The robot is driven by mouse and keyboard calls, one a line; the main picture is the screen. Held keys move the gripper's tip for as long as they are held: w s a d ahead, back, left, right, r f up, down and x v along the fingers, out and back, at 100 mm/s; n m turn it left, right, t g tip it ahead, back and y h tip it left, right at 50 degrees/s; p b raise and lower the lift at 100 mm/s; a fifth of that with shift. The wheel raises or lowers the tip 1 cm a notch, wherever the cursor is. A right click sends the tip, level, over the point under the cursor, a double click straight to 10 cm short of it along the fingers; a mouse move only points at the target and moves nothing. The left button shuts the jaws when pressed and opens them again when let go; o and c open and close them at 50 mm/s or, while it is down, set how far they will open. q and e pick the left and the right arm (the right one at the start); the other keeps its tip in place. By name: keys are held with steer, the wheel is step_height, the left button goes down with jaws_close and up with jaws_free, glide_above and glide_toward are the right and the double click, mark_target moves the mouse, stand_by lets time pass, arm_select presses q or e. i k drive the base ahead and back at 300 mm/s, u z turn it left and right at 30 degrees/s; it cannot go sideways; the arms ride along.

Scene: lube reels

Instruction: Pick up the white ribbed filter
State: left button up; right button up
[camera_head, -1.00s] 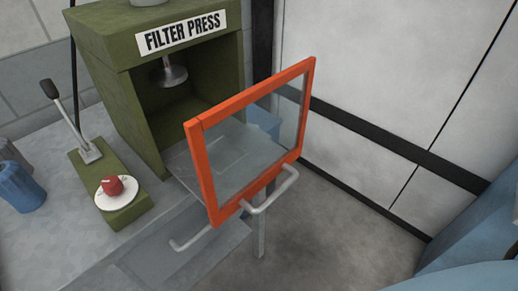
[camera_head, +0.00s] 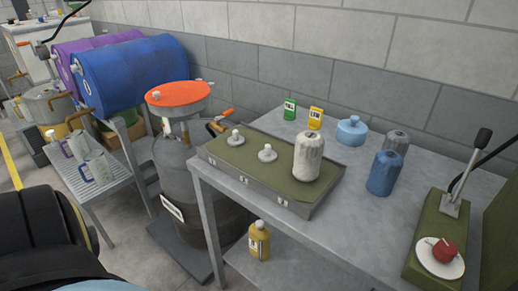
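The white ribbed filter (camera_head: 307,157) stands upright at the right end of a green-topped rack (camera_head: 270,170) on the grey workbench. A blue ribbed filter (camera_head: 384,173) and a grey one (camera_head: 396,143) stand on the bench to the right of the rack. Neither of my grippers shows in this view.
The grey workbench (camera_head: 345,215) has bare room in front of the blue filter. A drum with an orange top (camera_head: 178,97) stands left.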

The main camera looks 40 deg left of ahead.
mark_target(305, 172)
steer(key=u, duration=0.95)
steer(key=k, duration=1.2)
steer(key=u, duration=0.85)
steer(key=i, duration=1.15)
steer(key=z, duration=0.6)
steer(key=i, duration=1.05)
steer(key=z, duration=1.1)
